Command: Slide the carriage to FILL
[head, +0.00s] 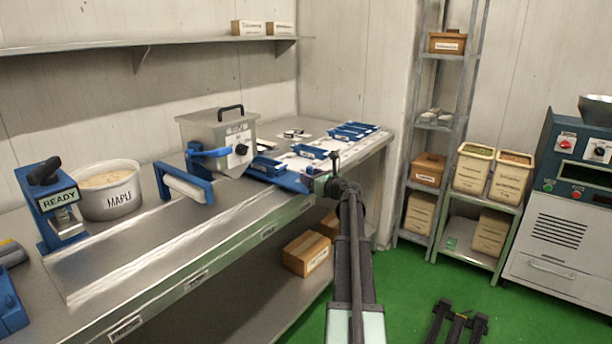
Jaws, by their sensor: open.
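A blue flat piece (290,181), which looks like the carriage, lies on the bench at the right end of a long steel strip (150,252). My gripper (322,180) is at its right end, at the bench's front edge. My gripper is open and small in view; I cannot tell whether it touches the blue piece. Several small labels sit along the bench's front edge, one of them at the near left (125,328); their words are too small to read, so I cannot tell which is FILL.
A steel hopper (212,132) with a blue lever stands behind the strip. A white roller in a blue frame (187,187), a MAPLE pot (107,189) and a blue READY stand (52,206) stand left. Blue trays (347,132) lie far right. The strip's left part is clear.

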